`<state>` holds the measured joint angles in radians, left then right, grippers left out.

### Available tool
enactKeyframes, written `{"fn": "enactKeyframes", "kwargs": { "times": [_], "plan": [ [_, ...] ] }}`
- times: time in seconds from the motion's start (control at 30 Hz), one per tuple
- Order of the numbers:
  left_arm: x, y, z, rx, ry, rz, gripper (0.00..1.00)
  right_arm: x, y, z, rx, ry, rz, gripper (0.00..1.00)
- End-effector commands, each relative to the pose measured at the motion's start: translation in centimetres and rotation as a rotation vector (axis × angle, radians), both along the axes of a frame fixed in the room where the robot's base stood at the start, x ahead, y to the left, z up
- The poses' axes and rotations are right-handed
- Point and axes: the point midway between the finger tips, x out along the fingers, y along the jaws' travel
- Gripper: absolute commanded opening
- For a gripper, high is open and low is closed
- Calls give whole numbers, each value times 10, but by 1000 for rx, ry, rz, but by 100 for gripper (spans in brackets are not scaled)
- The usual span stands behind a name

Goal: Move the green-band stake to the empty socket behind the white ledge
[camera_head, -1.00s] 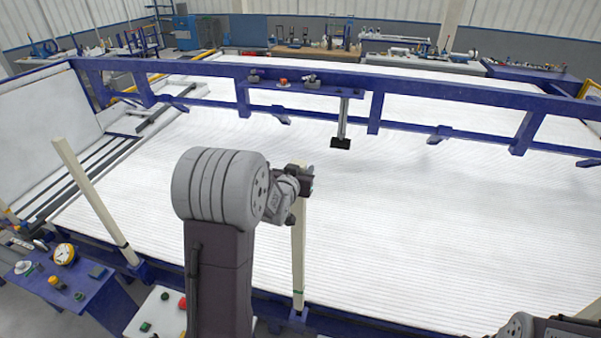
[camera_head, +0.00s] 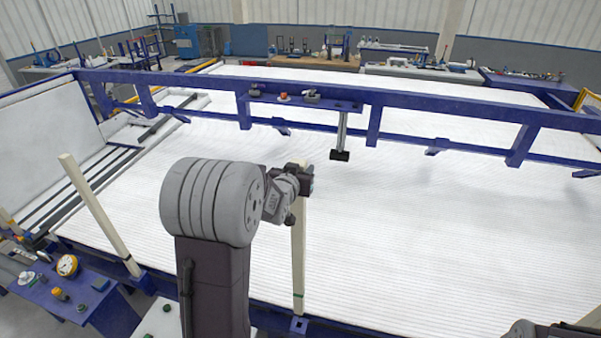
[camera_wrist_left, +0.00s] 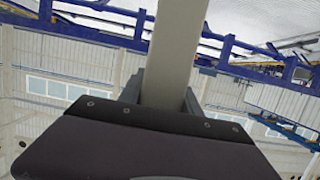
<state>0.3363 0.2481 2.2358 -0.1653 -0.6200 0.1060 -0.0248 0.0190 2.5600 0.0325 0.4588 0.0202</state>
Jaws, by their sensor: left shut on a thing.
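My left gripper (camera_head: 304,180) is shut on a pale, square stake (camera_head: 299,255), near its top. The stake hangs almost upright, and its lower end is just above a blue socket (camera_head: 298,325) on the near rail. The socket's dark opening shows below the stake; I cannot tell the exact gap. In the left wrist view the stake (camera_wrist_left: 176,50) runs up between the jaws. A second pale stake (camera_head: 100,212) stands tilted at the left. My right arm shows at the bottom right corner; its gripper is out of frame.
A broad white ribbed bed (camera_head: 430,230) lies behind the held stake, mostly clear. A blue gantry beam (camera_head: 420,107) crosses above it, with a hanging post (camera_head: 341,135). A blue control desk (camera_head: 60,295) stands at the lower left. A pale piece (camera_head: 592,318) shows at the right edge.

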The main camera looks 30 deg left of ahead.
Motion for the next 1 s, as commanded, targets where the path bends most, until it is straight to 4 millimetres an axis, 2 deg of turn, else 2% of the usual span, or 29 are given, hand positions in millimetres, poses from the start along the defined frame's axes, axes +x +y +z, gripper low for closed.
{"fn": "enactKeyframes", "kwargs": {
  "times": [0.03, 0.17, 0.57, 1.0],
  "plan": [
    [1, 0, 12, 2, -7, 0, 0, 0, 0, 8, 0, 0, 0, 100],
    [1, 0, 27, 3, -7, 0, 0, 0, 0, 18, 0, 0, 0, 100],
    [1, 0, 64, 3, -8, -1, 0, 0, 0, 23, 0, 0, 0, 100],
    [0, 0, 69, 2, -5, 0, 0, 0, 0, 23, 0, 0, 0, 100]
  ]
}}
